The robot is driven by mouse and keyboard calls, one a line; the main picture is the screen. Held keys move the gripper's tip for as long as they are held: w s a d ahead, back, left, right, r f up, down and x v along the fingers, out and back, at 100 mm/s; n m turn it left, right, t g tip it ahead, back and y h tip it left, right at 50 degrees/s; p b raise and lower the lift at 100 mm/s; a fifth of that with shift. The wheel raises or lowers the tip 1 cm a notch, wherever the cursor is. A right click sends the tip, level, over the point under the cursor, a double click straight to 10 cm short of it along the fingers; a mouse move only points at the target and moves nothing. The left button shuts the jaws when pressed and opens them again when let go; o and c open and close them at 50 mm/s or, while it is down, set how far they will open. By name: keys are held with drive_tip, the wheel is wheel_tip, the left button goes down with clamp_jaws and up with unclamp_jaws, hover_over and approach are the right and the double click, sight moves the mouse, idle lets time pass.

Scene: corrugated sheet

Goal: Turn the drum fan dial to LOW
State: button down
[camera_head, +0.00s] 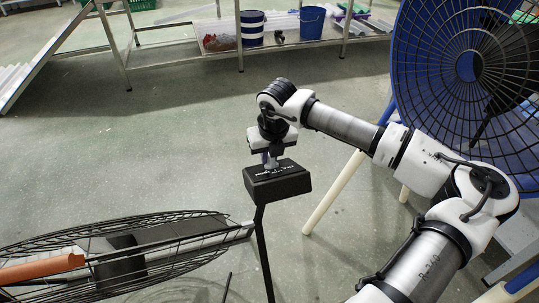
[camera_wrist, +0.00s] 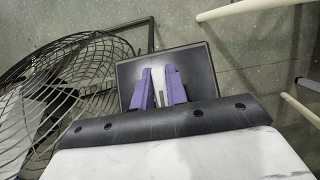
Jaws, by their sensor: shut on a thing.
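A black control box (camera_head: 285,189) stands on a thin black post in the middle of the head view, with white lettering on its top face. It also shows in the wrist view (camera_wrist: 198,62), facing the camera. My gripper (camera_head: 269,163) points down onto the top of the box. In the wrist view its two purple fingers are closed on a light grey dial (camera_wrist: 159,90) with a dark mark on it. The fingers and wrist hide much of the dial and the lettering, so I cannot read its setting.
A wire fan cage (camera_head: 120,250) lies at lower left, close to the post. A large fan (camera_head: 440,45) with a blue back stands at upper right. A shelf (camera_head: 190,62) with a blue bucket (camera_head: 312,22) is at the back.

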sight(274, 167)
drive_tip(key=c, duration=1.4)
unclamp_jaws()
drive_tip(key=v, duration=1.3)
drive_tip(key=shift+r+p, duration=0.4)
drive_tip(key=shift+p, duration=0.05)
drive_tip(key=shift+s, duration=0.15)
